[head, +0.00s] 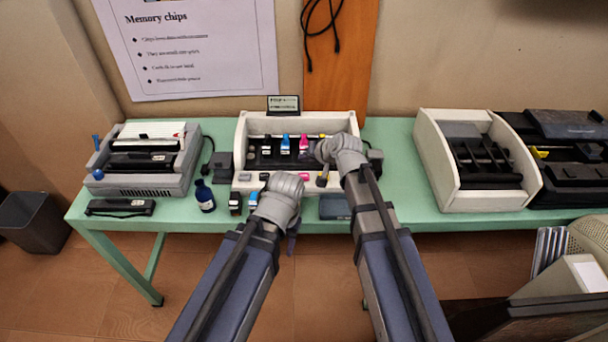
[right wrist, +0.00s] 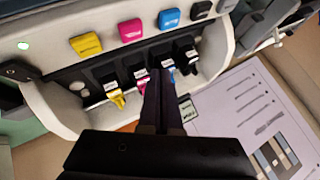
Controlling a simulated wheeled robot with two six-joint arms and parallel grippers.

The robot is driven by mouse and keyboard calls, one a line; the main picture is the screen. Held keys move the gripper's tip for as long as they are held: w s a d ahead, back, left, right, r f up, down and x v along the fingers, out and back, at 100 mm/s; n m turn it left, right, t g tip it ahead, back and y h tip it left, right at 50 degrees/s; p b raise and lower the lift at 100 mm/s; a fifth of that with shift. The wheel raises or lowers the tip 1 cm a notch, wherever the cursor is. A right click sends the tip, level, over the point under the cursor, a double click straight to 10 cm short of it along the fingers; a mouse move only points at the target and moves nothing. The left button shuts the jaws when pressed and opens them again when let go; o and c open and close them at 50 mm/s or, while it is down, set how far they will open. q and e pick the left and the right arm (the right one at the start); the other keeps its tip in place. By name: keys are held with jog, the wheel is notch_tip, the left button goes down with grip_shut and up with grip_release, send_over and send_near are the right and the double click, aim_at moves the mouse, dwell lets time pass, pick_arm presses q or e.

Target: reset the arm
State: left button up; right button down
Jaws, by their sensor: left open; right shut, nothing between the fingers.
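My right gripper (head: 323,174) is over the right part of an open white printer (head: 242,150). Black, cyan (head: 285,142) and magenta (head: 303,145) cartridges stand inside it; the yellow one is mostly hidden. In the right wrist view the right gripper's fingers (right wrist: 165,92) are together and empty, in front of a row of yellow (right wrist: 116,99), magenta, cyan and black cartridges. I cannot tell whether they touch one. My left gripper (head: 292,243) is open and empty, pointing down at the front edge of the green table (head: 390,222).
A grey binding machine (head: 145,160), a blue bottle (head: 204,196) and a black stapler-like item (head: 120,207) are at left. An open white machine (head: 477,160) and black equipment (head: 560,160) are at right. A small dark box (head: 334,207) lies between the arms.

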dwell(0.4)
jog(key=s+d+f+n+g+h, duration=0.2)
jog(key=s, duration=0.6)
jog(key=s+d+f+n+g+h, duration=0.1)
jog(key=s+f+g+h, duration=0.1)
jog(key=s, duration=0.7)
jog(key=s+d+f+n+g+h, duration=0.2)
jog(key=s+g, duration=0.1)
jog(key=s, duration=0.5)
jog(key=shift+s+d+f+n+g+h, duration=0.25)
jog(key=shift+s+d+n+g+h, duration=0.05)
jog(key=shift+s+g+h, duration=0.1)
